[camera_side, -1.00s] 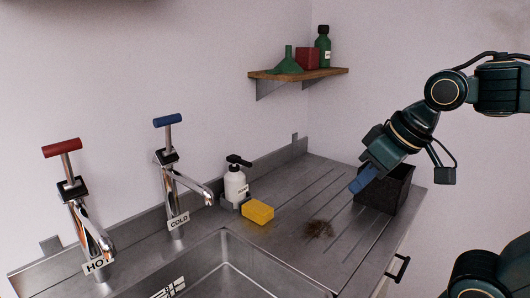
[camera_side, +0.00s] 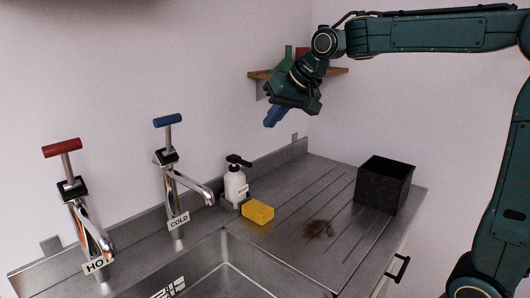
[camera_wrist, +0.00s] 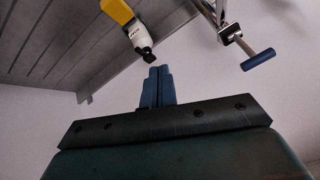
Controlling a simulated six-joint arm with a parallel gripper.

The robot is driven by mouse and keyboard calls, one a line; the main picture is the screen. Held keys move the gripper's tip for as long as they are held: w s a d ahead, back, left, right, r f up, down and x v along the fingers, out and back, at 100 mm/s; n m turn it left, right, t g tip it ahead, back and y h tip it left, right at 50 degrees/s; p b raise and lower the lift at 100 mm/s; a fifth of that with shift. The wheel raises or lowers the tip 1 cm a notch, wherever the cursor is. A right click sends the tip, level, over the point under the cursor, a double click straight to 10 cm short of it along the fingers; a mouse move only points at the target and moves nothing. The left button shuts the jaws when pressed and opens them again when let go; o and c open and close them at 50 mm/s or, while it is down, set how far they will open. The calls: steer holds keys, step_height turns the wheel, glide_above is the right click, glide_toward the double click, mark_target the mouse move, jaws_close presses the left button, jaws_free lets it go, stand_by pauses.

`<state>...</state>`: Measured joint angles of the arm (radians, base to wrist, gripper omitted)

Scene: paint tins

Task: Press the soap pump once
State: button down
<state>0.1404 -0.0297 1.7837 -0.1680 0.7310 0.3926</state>
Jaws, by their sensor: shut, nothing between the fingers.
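The soap pump (camera_side: 235,185) is a white bottle with a black pump head. It stands upright at the back of the metal drainboard, between the cold tap and the yellow sponge. In the wrist view the soap pump (camera_wrist: 142,38) appears upside down, its black head just above the fingertips in the picture. My gripper (camera_side: 272,121) has blue fingers, shut and empty, in the air above and to the right of the pump. The shut fingers also show in the wrist view (camera_wrist: 158,72). Gripper and pump are apart.
The cold tap (camera_side: 180,185) with a blue handle stands left of the pump; the hot tap (camera_side: 80,215) is further left. A yellow sponge (camera_side: 258,212) lies close in front. A black box (camera_side: 383,185) stands right. A wooden shelf (camera_side: 335,71) is behind my gripper.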

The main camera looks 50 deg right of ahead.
steer(key=w+d+f+m, duration=0.1)
steer(key=w+d, duration=0.1)
steer(key=w, duration=0.4)
steer(key=w+d+f+m, duration=0.1)
steer(key=w+d, duration=0.1)
steer(key=w, duration=0.4)
steer(key=m+t, duration=0.1)
steer(key=t, duration=0.1)
glide_above(236, 157)
step_height(236, 157, down, 3)
steer(key=shift+s+f, duration=0.1)
steer(key=shift+s, duration=0.05)
steer(key=shift+f, duration=0.1)
steer(key=shift+f, duration=4.3)
